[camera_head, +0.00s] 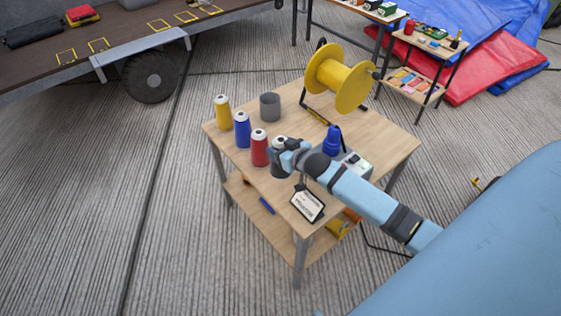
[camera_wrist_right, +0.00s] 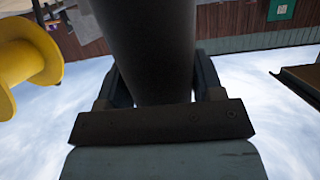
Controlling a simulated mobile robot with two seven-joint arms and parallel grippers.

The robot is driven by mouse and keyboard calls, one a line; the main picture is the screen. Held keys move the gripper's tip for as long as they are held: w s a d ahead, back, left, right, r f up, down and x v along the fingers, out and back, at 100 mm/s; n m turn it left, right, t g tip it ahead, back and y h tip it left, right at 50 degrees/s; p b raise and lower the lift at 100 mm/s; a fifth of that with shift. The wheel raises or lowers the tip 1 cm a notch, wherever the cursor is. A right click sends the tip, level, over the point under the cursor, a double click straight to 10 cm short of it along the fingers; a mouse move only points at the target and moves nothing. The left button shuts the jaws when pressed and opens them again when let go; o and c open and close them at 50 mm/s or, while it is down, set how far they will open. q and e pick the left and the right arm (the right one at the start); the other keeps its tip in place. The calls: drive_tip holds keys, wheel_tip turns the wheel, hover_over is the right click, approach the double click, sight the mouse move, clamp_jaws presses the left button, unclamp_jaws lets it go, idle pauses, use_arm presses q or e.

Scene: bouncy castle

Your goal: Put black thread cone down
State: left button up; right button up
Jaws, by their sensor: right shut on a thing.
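The black thread cone (camera_head: 278,168) is at the near end of a row of thread cones on the wooden table (camera_head: 385,135). My right gripper (camera_head: 280,152) is shut on it near its top. In the right wrist view the dark cone (camera_wrist_right: 150,50) fills the middle, between the two fingers of the gripper (camera_wrist_right: 155,90). The cone's base is at or just above the tabletop; I cannot tell whether it touches. Its upper part is partly hidden by the gripper. My left gripper is not in view.
Red (camera_head: 259,150), blue (camera_head: 242,130) and yellow (camera_head: 222,112) cones stand in line beside it. A grey cup (camera_head: 270,106), a yellow spool (camera_head: 340,78), a blue bottle (camera_head: 331,141) and a sign card (camera_head: 307,204) are also on the table. The table's left edge is close.

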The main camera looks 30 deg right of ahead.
wheel_tip(320, 180, down, 5)
drive_tip(key=shift+f+b, duration=0.2)
drive_tip(key=shift+b, duration=0.2)
drive_tip(key=shift+f, duration=0.15)
drive_tip(key=o, duration=1.1)
